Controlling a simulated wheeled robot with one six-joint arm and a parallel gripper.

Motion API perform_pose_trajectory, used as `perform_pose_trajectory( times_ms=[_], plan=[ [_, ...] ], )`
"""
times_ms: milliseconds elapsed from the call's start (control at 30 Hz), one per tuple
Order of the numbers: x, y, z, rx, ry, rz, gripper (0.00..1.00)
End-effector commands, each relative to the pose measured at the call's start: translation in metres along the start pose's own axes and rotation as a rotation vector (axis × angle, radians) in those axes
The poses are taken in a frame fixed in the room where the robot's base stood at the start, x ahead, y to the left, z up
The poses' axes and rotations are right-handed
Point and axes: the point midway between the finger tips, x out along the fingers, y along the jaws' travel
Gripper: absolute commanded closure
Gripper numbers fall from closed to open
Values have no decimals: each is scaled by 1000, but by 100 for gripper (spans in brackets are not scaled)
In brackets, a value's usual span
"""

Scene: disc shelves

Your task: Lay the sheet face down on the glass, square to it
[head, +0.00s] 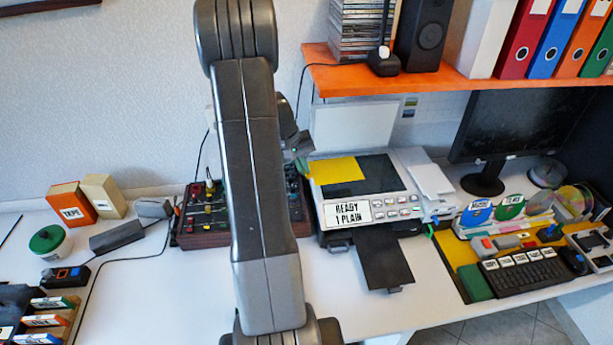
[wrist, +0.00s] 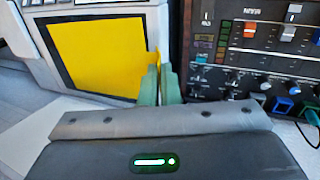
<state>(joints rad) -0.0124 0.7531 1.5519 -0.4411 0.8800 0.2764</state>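The plain yellow sheet (head: 338,171) is over the left part of the dark glass (head: 378,182) of the printer, whose lid (head: 353,126) stands open. A strip of glass shows bare to its right and front in the head view. In the wrist view the sheet (wrist: 97,52) has a dark border of glass along its left and lower sides. My gripper (wrist: 160,84) has its green fingers close together, with a yellow edge of the sheet between them. I cannot tell how far the sheet is above the glass, or which face is down.
A mixer panel (head: 198,218) with knobs stands left of the printer, close to my gripper. The printer's control panel (head: 370,208) reads "READY 1 PLAIN", with a dark tray (head: 385,265) below. An orange shelf (head: 400,76) hangs behind and above.

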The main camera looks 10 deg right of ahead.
Motion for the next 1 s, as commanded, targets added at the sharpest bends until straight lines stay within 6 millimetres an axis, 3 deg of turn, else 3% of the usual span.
perform_pose_trajectory(
  times_ms=[167, 367, 1000],
  plan=[
    [-6, 2, -9, -19, 5, 7, 100],
    [0, 0, -10, -22, 5, 7, 100],
    [56, -20, -10, -21, 5, 8, 100]
  ],
)
